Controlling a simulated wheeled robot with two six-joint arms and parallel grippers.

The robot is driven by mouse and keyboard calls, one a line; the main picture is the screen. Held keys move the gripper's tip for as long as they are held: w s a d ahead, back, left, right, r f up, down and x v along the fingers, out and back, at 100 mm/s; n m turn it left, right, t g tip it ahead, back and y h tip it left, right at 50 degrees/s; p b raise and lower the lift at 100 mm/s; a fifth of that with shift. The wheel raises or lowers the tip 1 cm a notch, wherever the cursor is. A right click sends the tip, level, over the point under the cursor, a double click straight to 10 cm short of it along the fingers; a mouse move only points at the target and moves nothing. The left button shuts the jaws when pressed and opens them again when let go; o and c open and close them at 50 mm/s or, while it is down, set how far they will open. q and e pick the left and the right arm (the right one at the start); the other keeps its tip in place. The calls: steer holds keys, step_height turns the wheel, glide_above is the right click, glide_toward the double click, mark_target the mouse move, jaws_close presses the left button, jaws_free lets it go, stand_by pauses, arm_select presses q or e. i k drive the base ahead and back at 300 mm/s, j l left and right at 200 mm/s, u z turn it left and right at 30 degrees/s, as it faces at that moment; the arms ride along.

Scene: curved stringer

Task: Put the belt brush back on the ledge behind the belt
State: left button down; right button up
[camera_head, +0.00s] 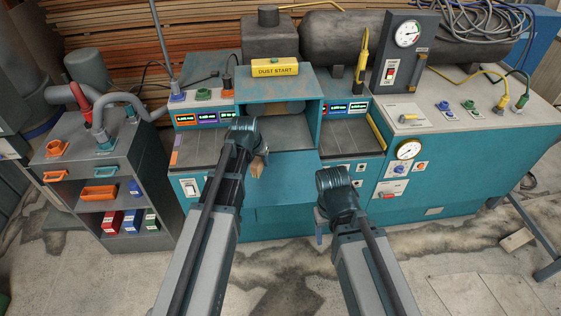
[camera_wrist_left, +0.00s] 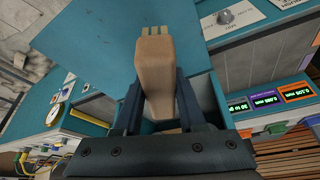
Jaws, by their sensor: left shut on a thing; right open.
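The belt brush (camera_wrist_left: 155,70), a pale wooden block with small brass-coloured tips at one end, is held between the two dark fingers of my left gripper (camera_wrist_left: 160,98). In the head view a small part of the brush (camera_head: 258,167) shows below my left wrist, in front of the teal machine; the wrist hides the rest. The grey belt (camera_head: 200,150) shows left of my arm, with another stretch (camera_head: 350,146) to the right. I cannot clearly tell which surface behind the belt is the ledge. My right gripper (camera_head: 319,226) is open, low before the machine, mostly hidden by its wrist.
A teal hood with a yellow DUST START sign (camera_head: 275,67) rises over the middle of the machine. Display panels (camera_head: 205,117) stand behind the belt. A grey cart (camera_head: 100,170) with bins and hoses is at left. A gauge panel (camera_head: 403,50) stands at right.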

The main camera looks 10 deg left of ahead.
mark_target(325, 94)
steer(key=i+z, duration=0.35)
steer(key=i+l+z, duration=0.1)
steer(key=z, duration=0.25)
steer(key=i+l+z, duration=0.15)
steer(key=i, duration=0.5)
steer(key=i+u, duration=0.35)
steer(key=u, duration=0.15)
